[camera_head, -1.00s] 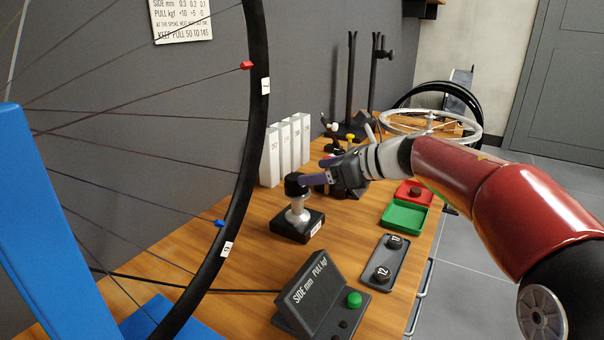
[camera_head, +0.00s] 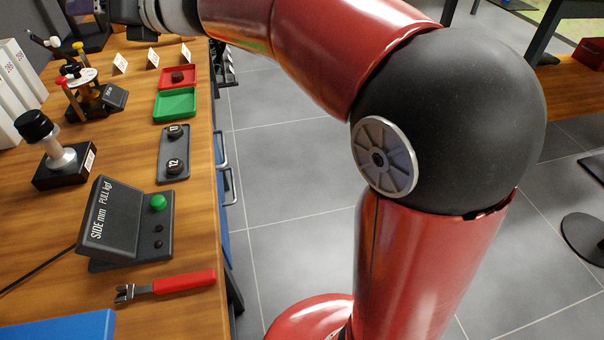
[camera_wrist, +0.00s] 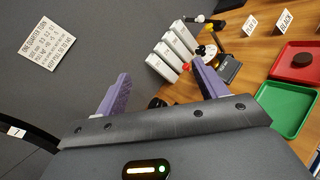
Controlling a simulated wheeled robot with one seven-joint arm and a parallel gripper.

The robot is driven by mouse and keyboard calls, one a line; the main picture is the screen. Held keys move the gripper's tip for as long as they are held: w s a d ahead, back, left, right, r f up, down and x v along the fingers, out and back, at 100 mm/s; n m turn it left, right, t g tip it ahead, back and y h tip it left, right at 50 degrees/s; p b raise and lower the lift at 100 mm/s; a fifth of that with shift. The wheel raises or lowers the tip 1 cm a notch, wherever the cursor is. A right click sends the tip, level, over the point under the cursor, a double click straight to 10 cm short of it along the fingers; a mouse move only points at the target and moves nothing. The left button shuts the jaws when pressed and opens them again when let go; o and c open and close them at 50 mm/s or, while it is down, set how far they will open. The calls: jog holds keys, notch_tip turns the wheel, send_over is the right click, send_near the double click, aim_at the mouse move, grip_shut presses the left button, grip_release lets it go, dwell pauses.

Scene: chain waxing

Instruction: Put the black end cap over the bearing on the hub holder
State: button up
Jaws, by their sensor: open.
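The hub holder has a black square base (camera_head: 65,165) with a silver hub post (camera_head: 62,155) standing upright on it at the left of the head view. The black end cap (camera_head: 34,124) sits on top of the post and covers its upper end, so the bearing is hidden. In the wrist view a dark rounded top (camera_wrist: 157,102), probably the cap, shows just above the gripper body. My gripper (camera_wrist: 163,85) is open, with its two purple fingers wide apart and nothing between them. In the head view it is mostly cut off at the top edge, away from the holder.
A red tray (camera_head: 192,75) with a dark round piece, a green tray (camera_head: 175,103) and a grey tray (camera_head: 165,143) with pieces marked 11 and 12 line the bench's right side. A gauge box (camera_head: 110,225) and red-handled tool (camera_head: 185,282) lie nearer. White blocks (camera_head: 20,75) stand at left.

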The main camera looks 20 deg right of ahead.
jog(key=s+d+r+m+t+h, duration=0.1)
jog(key=d+m+t+h, duration=0.45)
jog(key=d+m, duration=0.7)
jog(key=s+d+f+m+g+h, duration=0.1)
jog(key=s+d+f+m+h, duration=0.25)
jog(key=d+m, duration=0.2)
jog(key=s+d+f+m+h, duration=0.25)
jog(key=d+m+h, duration=0.2)
jog(key=m, duration=0.25)
jog(key=s+d+f+m+g, duration=0.2)
jog(key=s+f+m+g, duration=0.2)
jog(key=s+f+m, duration=0.3)
jog(key=s+d+f+m+g, duration=0.2)
jog(key=s+f+m+g, duration=0.3)
jog(key=s+f+m, duration=0.3)
jog(key=s+f, duration=0.3)
jog(key=s, duration=0.4)
jog(key=shift+s+m, duration=0.25)
jog(key=shift+m, duration=0.05)
notch_tip(320, 180, up, 8)
jog(key=p, duration=0.7)
jog(key=shift+f+p, duration=0.15)
jog(key=shift+p, duration=0.2)
